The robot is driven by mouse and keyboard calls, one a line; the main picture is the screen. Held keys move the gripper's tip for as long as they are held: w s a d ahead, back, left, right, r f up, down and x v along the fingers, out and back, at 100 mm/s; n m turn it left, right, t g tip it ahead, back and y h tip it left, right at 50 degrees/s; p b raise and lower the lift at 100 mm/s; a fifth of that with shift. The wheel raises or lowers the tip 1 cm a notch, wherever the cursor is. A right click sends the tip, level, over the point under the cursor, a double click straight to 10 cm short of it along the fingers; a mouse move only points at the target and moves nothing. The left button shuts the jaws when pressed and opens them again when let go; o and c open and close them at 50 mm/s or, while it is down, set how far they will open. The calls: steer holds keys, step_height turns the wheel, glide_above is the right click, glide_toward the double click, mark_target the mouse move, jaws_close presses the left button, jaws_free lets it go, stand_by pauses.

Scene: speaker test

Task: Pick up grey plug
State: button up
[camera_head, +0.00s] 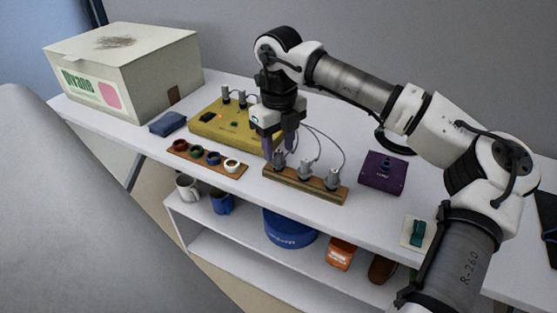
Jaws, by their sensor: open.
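Several grey plugs stand in a row on a wooden block near the front edge of the white table. The left grey plug (279,158) is at my gripper, the middle grey plug (305,167) and the right grey plug (333,179) stand clear of it. Thin cables run up from the plugs toward the back. My gripper (279,152) points down over the left end of the wooden block (318,191). Its jaws are open, with the left plug at or between the fingertips; I cannot tell whether they touch it.
A yellow box (223,131) with grey plugs on top stands behind my gripper. A strip with coloured rings (206,158) lies to the left, a purple box (384,173) to the right. A large carton (128,72) fills the back left. A shelf below holds mugs and a blue tub (288,229).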

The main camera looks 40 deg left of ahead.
mark_target(279, 152)
step_height(279, 152, down, 3)
steer(key=shift+d+f, duration=0.1)
steer(key=c, duration=0.8)
step_height(279, 152, up, 20)
steer(key=shift+r+p, duration=0.1)
steer(key=shift+p, duration=0.6)
step_height(279, 152, up, 4)
steer(key=p, duration=0.4)
steer(key=shift+s+p, duration=0.1)
steer(key=shift+p, duration=0.2)
